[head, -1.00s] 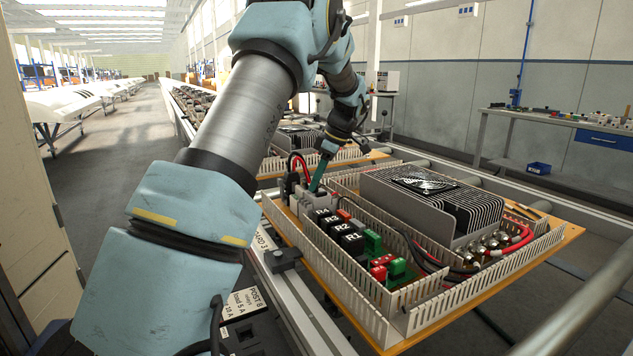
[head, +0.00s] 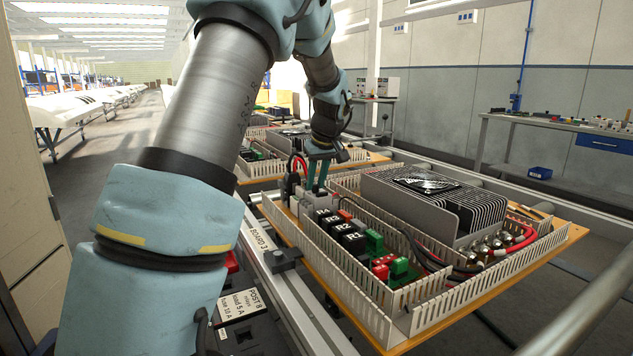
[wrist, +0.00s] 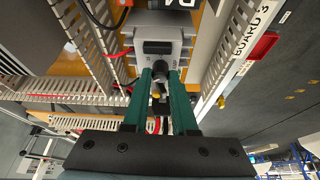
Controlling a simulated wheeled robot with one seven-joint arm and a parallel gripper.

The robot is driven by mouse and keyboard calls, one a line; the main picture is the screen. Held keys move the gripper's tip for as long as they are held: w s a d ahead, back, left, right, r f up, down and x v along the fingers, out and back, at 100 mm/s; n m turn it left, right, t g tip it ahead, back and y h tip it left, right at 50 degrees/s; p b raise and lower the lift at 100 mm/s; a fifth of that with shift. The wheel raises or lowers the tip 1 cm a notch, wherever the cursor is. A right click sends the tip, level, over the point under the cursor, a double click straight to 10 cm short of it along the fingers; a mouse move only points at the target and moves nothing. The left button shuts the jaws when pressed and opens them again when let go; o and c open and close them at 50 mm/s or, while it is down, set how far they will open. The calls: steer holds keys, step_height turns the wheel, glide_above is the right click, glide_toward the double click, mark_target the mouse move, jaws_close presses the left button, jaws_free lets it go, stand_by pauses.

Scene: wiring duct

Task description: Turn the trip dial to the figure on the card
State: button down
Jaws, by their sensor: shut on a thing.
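My gripper (head: 317,189) reaches down to the grey module at the far left end of the board. In the wrist view the two green fingers of my gripper (wrist: 161,76) are closed on the small dark trip dial (wrist: 160,69) at the base of the grey module (wrist: 178,35). The fingers hide most of the dial, and I cannot read its setting. The module has a dark window on its face. The white card (head: 243,303) at the lower left reads POST 8, with lines that look like "Hold 5 A" and "Fuse 10 A".
Slotted wiring duct walls (head: 322,252) surround the module closely. Black relays (head: 352,240) and green terminals (head: 375,243) stand nearer in the same channel. A finned heat sink (head: 435,205) fills the middle of the board. Red and black cables (head: 294,168) rise beside the module.

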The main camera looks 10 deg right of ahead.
steer(key=m+h+p, duration=0.1)
steer(key=m, duration=0.1)
steer(key=m+h+p, duration=0.1)
steer(key=m, duration=0.2)
steer(key=shift+a+r, duration=0.15)
steer(key=shift+a, duration=0.05)
steer(key=shift+m+g+h+p, duration=0.3)
steer(key=shift+m+h+p, duration=0.5)
steer(key=shift+m+p, duration=1)
steer(key=shift+m+b, duration=0.3)
steer(key=shift+m, duration=0.2)
steer(key=c, duration=0.7)
jaws_free()
steer(key=shift+d+f, duration=0.15)
steer(key=shift+f, duration=0.05)
